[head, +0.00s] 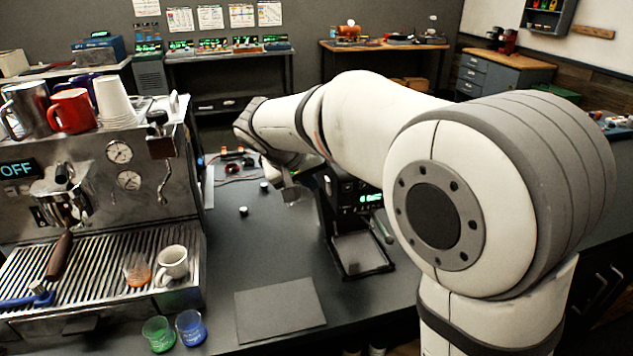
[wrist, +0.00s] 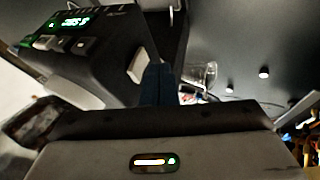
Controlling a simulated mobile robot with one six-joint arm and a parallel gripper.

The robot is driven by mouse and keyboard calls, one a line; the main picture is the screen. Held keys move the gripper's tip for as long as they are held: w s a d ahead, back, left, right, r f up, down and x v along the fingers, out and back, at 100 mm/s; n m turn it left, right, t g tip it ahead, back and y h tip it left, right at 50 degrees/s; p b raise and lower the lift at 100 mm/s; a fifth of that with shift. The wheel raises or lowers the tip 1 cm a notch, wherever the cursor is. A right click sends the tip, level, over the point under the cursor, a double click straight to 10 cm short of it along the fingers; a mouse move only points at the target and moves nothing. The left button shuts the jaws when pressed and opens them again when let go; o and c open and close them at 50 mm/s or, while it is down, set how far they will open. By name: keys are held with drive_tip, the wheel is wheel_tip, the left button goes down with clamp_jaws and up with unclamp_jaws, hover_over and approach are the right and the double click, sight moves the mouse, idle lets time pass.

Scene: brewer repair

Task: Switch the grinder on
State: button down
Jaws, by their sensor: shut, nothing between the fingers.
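The grinder (head: 345,200) is a black machine with a lit green display, right of centre on the counter, partly behind my arm in the head view. In the wrist view its dark body (wrist: 100,60) fills the upper left, with lit green digits and a row of small buttons. A pale switch-like piece (wrist: 137,66) sits on the grinder's side. My gripper (wrist: 158,78) is shut and empty, its dark bluish fingers just right of that piece. I cannot tell whether they touch it. In the head view my gripper (head: 291,192) is at the grinder's left side; its fingertips are not clear.
An espresso machine (head: 120,215) showing "OFF" stands at left, with cups on top and on its tray. Green (head: 158,334) and blue (head: 191,328) small cups and a dark mat (head: 280,310) lie in front. Small knobs (head: 243,211) and cables (head: 232,160) lie behind on the counter.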

drive_tip(key=s+a+r+b, duration=0.1)
drive_tip(key=s+a+r, duration=0.5)
drive_tip(key=a, duration=0.1)
drive_tip(key=shift+a+r+b, duration=0.25)
drive_tip(key=shift+a+b, duration=0.05)
drive_tip(key=shift+a, duration=0.1)
drive_tip(key=s+d+f+g+y, duration=0.1)
drive_tip(key=s+d+f, duration=0.2)
drive_tip(key=d, duration=0.4)
drive_tip(key=s+d+f+g+y, duration=0.1)
drive_tip(key=s+d+f, duration=0.15)
drive_tip(key=d, duration=0.45)
drive_tip(key=s+d+f+m+y, duration=0.1)
drive_tip(key=s+d+f, duration=0.4)
drive_tip(key=s, duration=0.2)
drive_tip(key=s+d+f+m+y, duration=0.1)
drive_tip(key=s+d+f, duration=0.3)
drive_tip(key=s, duration=0.3)
drive_tip(key=shift+s+d+f+g, duration=0.2)
drive_tip(key=shift+d+f+g, duration=0.2)
drive_tip(key=shift+f, duration=0.15)
